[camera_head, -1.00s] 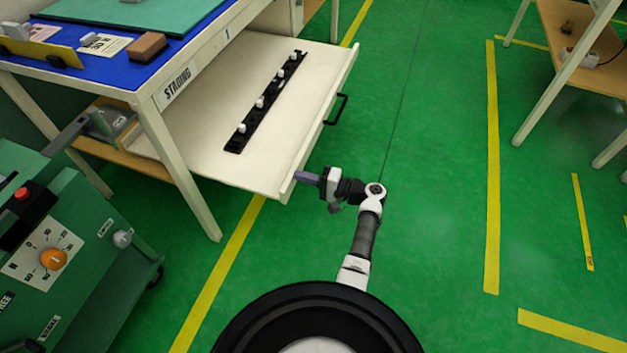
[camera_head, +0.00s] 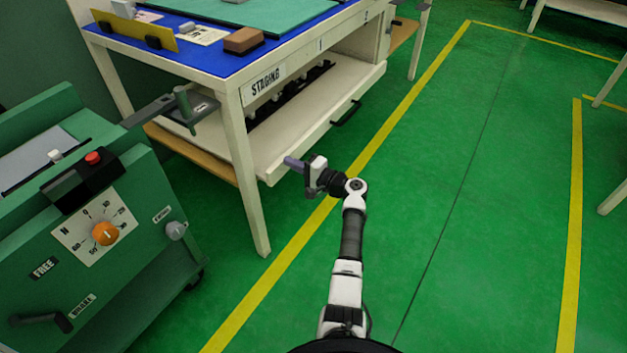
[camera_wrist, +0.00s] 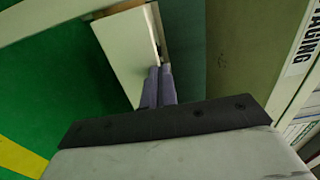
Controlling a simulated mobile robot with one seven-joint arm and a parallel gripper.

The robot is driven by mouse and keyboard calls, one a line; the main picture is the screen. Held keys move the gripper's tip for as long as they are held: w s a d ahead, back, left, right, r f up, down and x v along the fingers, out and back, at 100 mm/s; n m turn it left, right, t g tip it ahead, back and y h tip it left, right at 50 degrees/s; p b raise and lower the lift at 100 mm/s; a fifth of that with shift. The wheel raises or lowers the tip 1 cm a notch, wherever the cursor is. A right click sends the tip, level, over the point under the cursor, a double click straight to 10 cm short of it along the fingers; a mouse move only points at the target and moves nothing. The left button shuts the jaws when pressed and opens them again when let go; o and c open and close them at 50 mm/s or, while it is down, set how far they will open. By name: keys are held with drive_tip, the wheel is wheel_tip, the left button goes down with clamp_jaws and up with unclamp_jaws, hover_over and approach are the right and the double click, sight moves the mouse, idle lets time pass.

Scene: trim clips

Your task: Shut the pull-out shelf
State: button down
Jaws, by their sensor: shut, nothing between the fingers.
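The cream pull-out shelf (camera_head: 312,135) is under the blue-topped staging table, with its front panel sticking out a little past the table's legs. A black bar handle (camera_head: 346,113) is on its front. A black strip with several white clips (camera_head: 290,90) lies on it, partly hidden by the table top. My gripper (camera_head: 289,161) is shut and empty, its fingertips at the front panel near its near end. In the wrist view the shut purple-grey fingers (camera_wrist: 158,85) meet the end of the cream panel (camera_wrist: 128,50); I cannot tell whether they touch it.
The staging table's near leg (camera_head: 248,180) stands just left of my gripper. A green machine (camera_head: 100,220) with an orange knob fills the left side. The green floor with yellow lines is clear to the right.

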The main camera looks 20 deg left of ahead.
drive_tip(key=b+x, duration=0.2)
drive_tip(key=x, duration=0.3)
drive_tip(key=shift+f, duration=0.1)
drive_tip(key=shift+w+a+r, duration=0.2)
drive_tip(key=shift+a+r, duration=0.05)
drive_tip(key=shift+a, duration=0.15)
drive_tip(key=shift+a+r, duration=0.1)
drive_tip(key=shift+a, duration=0.05)
drive_tip(key=shift+s, duration=0.1)
